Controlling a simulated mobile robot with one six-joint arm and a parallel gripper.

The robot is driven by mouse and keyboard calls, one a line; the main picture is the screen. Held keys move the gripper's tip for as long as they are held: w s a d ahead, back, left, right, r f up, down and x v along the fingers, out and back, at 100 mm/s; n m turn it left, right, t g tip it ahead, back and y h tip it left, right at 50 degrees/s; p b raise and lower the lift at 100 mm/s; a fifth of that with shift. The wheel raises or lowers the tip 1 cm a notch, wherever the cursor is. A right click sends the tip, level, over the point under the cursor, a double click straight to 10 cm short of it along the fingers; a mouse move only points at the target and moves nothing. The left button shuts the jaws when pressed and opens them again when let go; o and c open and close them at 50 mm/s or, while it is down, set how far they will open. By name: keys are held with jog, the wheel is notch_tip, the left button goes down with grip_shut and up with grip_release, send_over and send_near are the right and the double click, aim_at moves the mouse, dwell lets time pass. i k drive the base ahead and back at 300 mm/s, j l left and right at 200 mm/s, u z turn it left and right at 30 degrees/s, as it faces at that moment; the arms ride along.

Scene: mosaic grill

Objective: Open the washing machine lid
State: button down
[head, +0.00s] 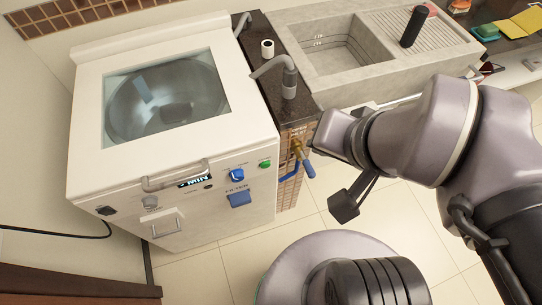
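The washing machine (190,200) is a white top-loading box at the left. Its lid (90,100) lies flat and closed on top, with a glass window (165,97) showing the round drum below. A metal bar handle (175,176) sits at the lid's front edge. My gripper (343,206) is to the right of the machine, apart from the lid and handle. One dark fingertip shows below the wrist; the rest of the fingers is hidden or unclear. I see nothing held in it.
A blue knob (237,175), a green button (265,164) and a small front hatch (163,229) are on the machine's front. A stone sink (312,75) with a grey tap (289,82) stands at the right. A blue-handled valve (304,165) sits beside the machine. Tiled floor (235,265) is clear in front.

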aim_at(93, 168)
jog(key=u, duration=1.55)
jog(key=i+z, duration=0.35)
jog(key=l, duration=0.05)
